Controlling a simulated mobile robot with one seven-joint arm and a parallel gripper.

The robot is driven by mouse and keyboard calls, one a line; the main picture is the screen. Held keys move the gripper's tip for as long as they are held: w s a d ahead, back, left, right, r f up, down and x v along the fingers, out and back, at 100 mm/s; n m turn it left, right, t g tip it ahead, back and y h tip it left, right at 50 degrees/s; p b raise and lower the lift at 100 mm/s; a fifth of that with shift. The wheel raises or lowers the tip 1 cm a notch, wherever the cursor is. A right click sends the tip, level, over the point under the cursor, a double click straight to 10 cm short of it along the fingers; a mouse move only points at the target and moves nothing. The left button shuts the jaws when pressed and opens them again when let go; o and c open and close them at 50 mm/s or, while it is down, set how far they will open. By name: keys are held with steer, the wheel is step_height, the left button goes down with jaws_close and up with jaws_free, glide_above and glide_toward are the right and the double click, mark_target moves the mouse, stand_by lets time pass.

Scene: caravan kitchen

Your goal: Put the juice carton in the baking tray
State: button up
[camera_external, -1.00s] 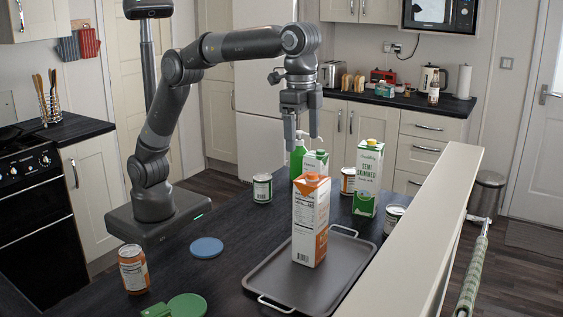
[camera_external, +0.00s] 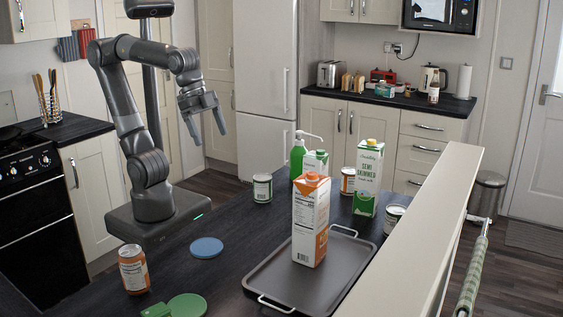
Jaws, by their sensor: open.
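The juice carton (camera_external: 310,222), orange and white with an orange cap, stands upright on the baking tray (camera_external: 273,272). The tray is dark grey with light handles and lies flat on the dark worktop near its right side. My gripper (camera_external: 207,137) is open and empty. It is raised in the air to the left of the carton and well clear of it, with its fingers pointing down.
Behind the tray stand a milk carton (camera_external: 368,178), a green pump bottle (camera_external: 298,155), a smaller green-and-white carton (camera_external: 315,163) and several cans. A can (camera_external: 133,269), a blue disc (camera_external: 206,247) and a green item (camera_external: 186,305) are at the front left. A pale ledge (camera_external: 420,235) borders the right.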

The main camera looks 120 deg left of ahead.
steer(key=s+f, duration=0.6)
steer(key=shift+s+a+f+t, duration=0.25)
steer(key=shift+s+t, duration=0.05)
steer(key=shift+t, duration=0.1)
